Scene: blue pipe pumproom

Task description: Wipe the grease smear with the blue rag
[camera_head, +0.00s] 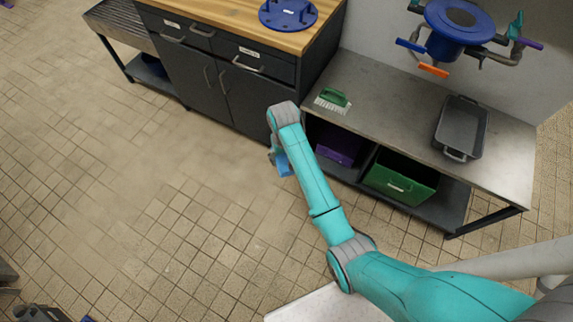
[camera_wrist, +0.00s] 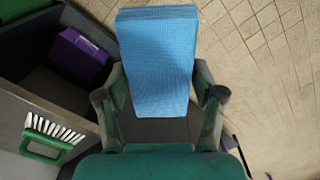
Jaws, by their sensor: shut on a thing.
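The blue rag (camera_wrist: 157,62) is in the wrist view, a flat folded textured cloth between my gripper's fingers. My gripper (camera_wrist: 160,100) is shut on the rag and touches it from both sides. In the head view the rag (camera_head: 283,164) is a small blue patch beside the end of my arm, partly hidden by it. My gripper (camera_head: 274,157) hangs there over the tiled floor, in front of the dark cabinet and left of the metal bench. I cannot make out a grease smear in either view.
The metal bench (camera_head: 390,105) holds a green brush (camera_head: 333,97) and a dark tray (camera_head: 461,128). A purple bin (camera_head: 340,146) and a green bin (camera_head: 402,180) sit on its lower shelf. A wood-topped cabinet (camera_head: 225,75) stands left of it.

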